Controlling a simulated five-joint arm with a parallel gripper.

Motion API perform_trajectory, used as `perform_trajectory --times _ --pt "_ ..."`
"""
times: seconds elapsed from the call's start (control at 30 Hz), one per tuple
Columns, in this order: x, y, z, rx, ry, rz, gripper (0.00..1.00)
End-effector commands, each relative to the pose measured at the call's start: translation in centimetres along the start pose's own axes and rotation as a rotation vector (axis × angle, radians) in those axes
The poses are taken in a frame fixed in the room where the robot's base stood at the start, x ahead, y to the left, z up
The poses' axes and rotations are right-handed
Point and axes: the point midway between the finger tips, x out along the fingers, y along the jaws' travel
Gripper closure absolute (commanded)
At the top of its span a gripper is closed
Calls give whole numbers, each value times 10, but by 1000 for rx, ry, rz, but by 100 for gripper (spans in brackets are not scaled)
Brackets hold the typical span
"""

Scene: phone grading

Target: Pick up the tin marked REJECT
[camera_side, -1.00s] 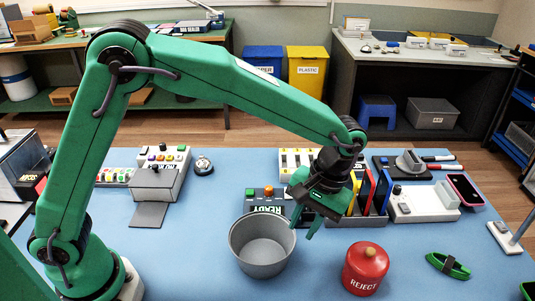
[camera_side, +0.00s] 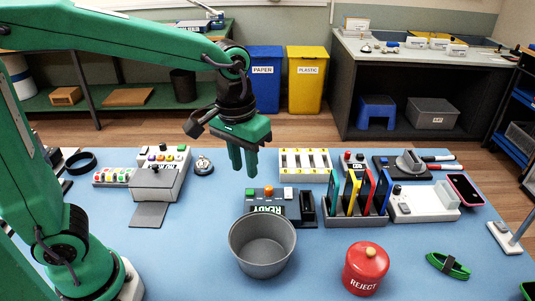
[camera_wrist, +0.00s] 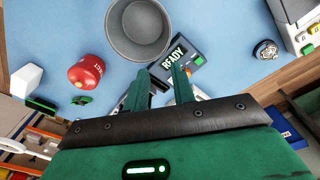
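The red tin marked REJECT (camera_side: 364,271) stands upright on the blue table at the front, right of the grey bowl (camera_side: 262,246). It has a lid with a tan knob. The tin also shows in the wrist view (camera_wrist: 88,73), left of the bowl. My gripper (camera_side: 244,174) hangs in the air above the back of the table, well up and left of the tin, with its fingers pointing down. In the wrist view its two green fingers (camera_wrist: 158,70) stand apart with nothing between them.
A READY box (camera_side: 268,204) sits behind the bowl. A rack of coloured phones (camera_side: 355,218) stands behind the tin. A green strap (camera_side: 448,265) lies right of the tin. Blue table between the bowl and the tin is clear.

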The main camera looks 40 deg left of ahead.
Motion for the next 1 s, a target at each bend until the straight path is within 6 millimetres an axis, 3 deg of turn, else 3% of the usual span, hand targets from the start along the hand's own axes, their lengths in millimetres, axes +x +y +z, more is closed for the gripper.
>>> perform_trajectory --times 0.3,0.6,1.0 --pt "-25 -55 31 51 163 41 74" --pt "-32 -95 65 104 318 36 74" --pt "-28 -117 87 144 424 9 74"
